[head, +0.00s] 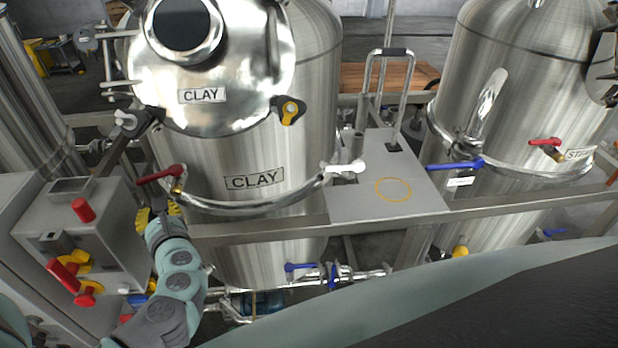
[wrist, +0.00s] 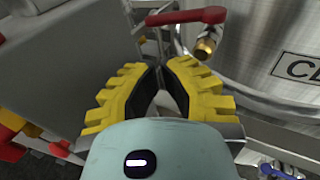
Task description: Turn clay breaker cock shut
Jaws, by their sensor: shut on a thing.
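The clay breaker cock appears to be the red-handled cock (head: 160,173) with a brass body at the left front of the steel tank marked CLAY (head: 245,150). Its red lever lies roughly level, pointing left from the brass body. In the wrist view the red lever (wrist: 187,16) crosses beyond my fingertips, with the brass body (wrist: 206,42) under its right end. My gripper (head: 158,211) has yellow ribbed fingers and is just below the lever, seemingly apart from it. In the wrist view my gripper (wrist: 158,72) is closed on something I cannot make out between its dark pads.
A grey box (head: 80,235) with red and yellow knobs stands close left of my gripper. A steel rail (head: 270,232) runs across the tank front. A blue-handled valve (head: 302,267) sits low on pipes. The right tank (head: 500,110) has another red-handled cock (head: 545,142).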

